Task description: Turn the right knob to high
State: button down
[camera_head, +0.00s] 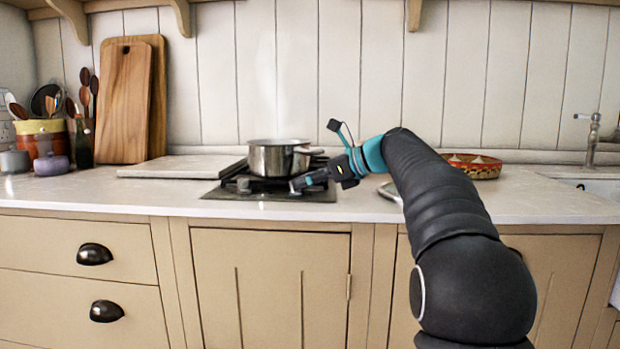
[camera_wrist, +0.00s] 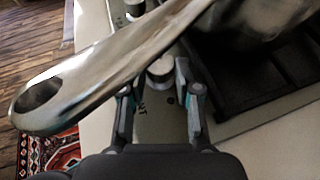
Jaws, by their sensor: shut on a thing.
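The right knob (camera_wrist: 160,73), a small pale metal cylinder, stands on the hob's front panel (camera_wrist: 156,122), between my fingertips. My gripper (camera_wrist: 156,84) is closed around it, with one finger on each side. The pot's long metal handle (camera_wrist: 90,75) crosses above and hides part of the left finger and the area between the two knobs. Another knob (camera_wrist: 133,8) shows farther along the panel. In the head view my gripper (camera_head: 296,186) reaches in from the right at the hob's (camera_head: 225,190) front right; the right knob is hidden there.
A steel pot (camera_head: 270,160) stands on the hob with faint steam above it. A pale board (camera_head: 165,168) lies left of the hob. A patterned dish (camera_head: 475,170) stands behind my arm to the right. The front strip of worktop is clear.

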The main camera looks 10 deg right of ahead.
jog(key=p, duration=0.1)
jog(key=n+g+y+p, duration=0.1)
jog(key=p, duration=0.1)
jog(key=shift+w+a+r, duration=0.2)
jog(key=shift+r, duration=0.05)
jog(key=shift+w+f+n+g+y+p, duration=0.1)
jog(key=shift+f+n+g+y+p, duration=0.1)
jog(key=shift+n+g, duration=0.35)
jog(key=shift+w+f+n+g+y+p, duration=0.1)
jog(key=shift+n+g+y, duration=0.1)
jog(key=shift+n+g, duration=0.35)
jog(key=shift+w+n+g+y, duration=0.1)
jog(key=shift+n+g+y, duration=0.2)
jog(key=shift+n+g, duration=0.7)
jog(key=shift+g, duration=0.5)
jog(key=c, duration=1.2)
grip_release()
jog(key=shift+c, duration=0.2)
jog(key=o, duration=0.4)
jog(key=shift+a+n, duration=0.15)
jog(key=shift+n, duration=0.15)
jog(key=shift+o, duration=0.2)
jog(key=shift+d, duration=0.25)
